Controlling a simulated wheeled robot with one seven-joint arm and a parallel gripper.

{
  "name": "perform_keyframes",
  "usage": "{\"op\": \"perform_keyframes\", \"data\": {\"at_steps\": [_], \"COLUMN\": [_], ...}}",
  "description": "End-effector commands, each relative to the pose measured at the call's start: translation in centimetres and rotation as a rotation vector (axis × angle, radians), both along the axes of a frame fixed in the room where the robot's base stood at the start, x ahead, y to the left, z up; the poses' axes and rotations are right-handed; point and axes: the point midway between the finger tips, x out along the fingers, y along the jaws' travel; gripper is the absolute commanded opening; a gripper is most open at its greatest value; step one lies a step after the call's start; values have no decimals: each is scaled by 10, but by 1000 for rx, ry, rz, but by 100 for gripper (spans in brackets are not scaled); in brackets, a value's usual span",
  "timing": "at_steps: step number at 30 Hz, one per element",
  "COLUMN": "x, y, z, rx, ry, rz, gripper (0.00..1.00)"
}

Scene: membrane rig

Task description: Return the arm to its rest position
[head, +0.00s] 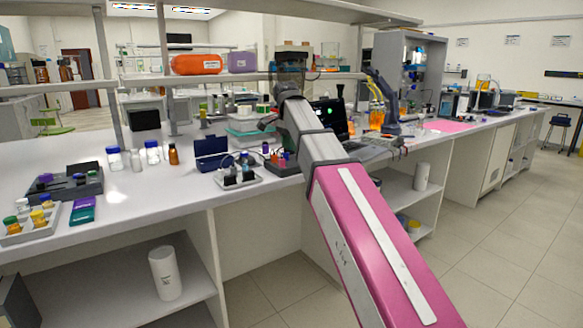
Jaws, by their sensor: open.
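My arm (365,240) reaches from the lower right, as a pink link with a white stripe, up to grey links over the bench. My gripper (290,70) is at the far end of the arm, above the back part of the bench. It is small and partly hidden by my own grey links, so its fingertips do not show clearly. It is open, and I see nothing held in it. The arm is stretched out over the bench (130,215).
Below and left of the arm are a small rack with dark-capped items (238,178), a blue box (212,152) and several bottles (152,153). An orange-filled flask (377,112) and a laptop (330,118) stand close by. The floor (500,240) at right is clear.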

Motion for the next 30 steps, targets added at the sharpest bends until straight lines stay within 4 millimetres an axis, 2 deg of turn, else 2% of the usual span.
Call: {"op": "perform_keyframes", "data": {"at_steps": [5, 11, 20, 30], "x": [-1, -2, -19, -62], "y": [-10, -27, -69, -119], "z": [-30, -77, -187, -307], "rx": [0, 0, 8, 25], "ry": [10, 24, 55, 82], "rz": [45, 119, 309, 536], "gripper": [46, 46, 46, 46]}}
